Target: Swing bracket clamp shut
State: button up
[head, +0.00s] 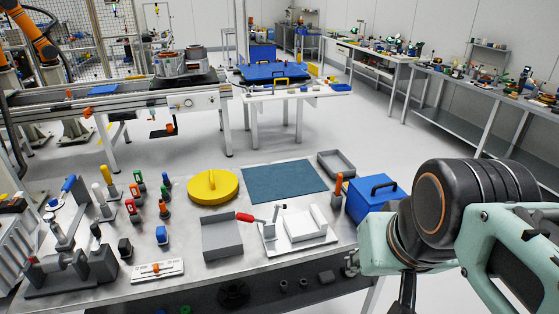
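A toggle clamp with a red handle (245,217) is on a white fixture plate (272,247) near the front of the bench. The handle points left, over the edge of a grey tray. The clamp's dark arm (277,211) stands up at an angle, apart from the light block. A light bracket-like block (304,227) sits on the right part of the plate. What I take for my gripper (404,297) is a dark shape under the wrist, right of the bench. It is cut off by the bottom edge and its fingers are hidden.
A grey tray (221,239) stands left of the fixture. An orange-topped post (338,190) and a blue toolbox (370,200) stand right of it. Behind are a yellow disc (212,187), a blue-grey mat (284,178) and another grey tray (337,162). Several coloured-handled tools stand at left.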

aim_at(247, 218)
jog(key=j+z, duration=0.3)
jog(key=k+j+z, duration=0.1)
jog(key=j+z, duration=0.15)
jog(key=k+j+z, duration=0.15)
jog(key=j, duration=0.3)
jog(key=k+j+z, duration=0.15)
jog(key=j, duration=0.25)
jog(key=k+j, duration=0.15)
jog(key=j, duration=0.2)
jog(key=k+j, duration=0.1)
jog(key=j, duration=0.25)
jog(key=k+j, duration=0.15)
jog(key=j, duration=0.15)
jog(key=k+j, duration=0.1)
jog(key=j, duration=0.25)
jog(key=z, duration=0.05)
